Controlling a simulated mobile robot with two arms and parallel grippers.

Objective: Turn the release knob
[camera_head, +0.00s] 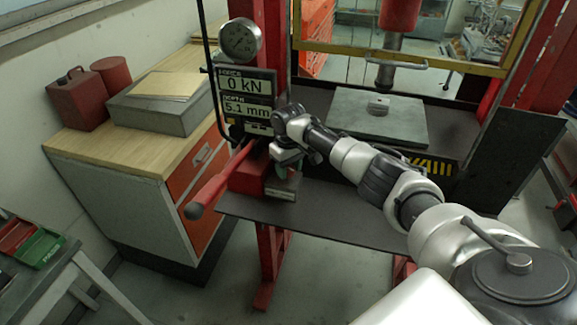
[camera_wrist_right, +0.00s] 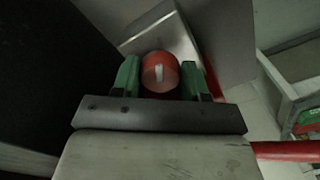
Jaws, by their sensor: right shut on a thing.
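The release knob (camera_wrist_right: 160,72) is a red round knob with a white mark on its face, in the middle of the right wrist view. The mark stands nearly upright, leaning slightly. My right gripper (camera_wrist_right: 161,80) is shut on it, with one green finger on each side. In the head view my right gripper (camera_head: 288,158) is at the red pump block (camera_head: 248,177) of the press, and the knob is hidden there behind it. My left gripper is not in view.
A long red lever (camera_head: 212,186) sticks out from the pump block toward the front left. The display (camera_head: 246,95) reads 0 kN and 5.1 mm, with a gauge (camera_head: 239,41) above it. A metal plate (camera_head: 378,118) lies on the press bed.

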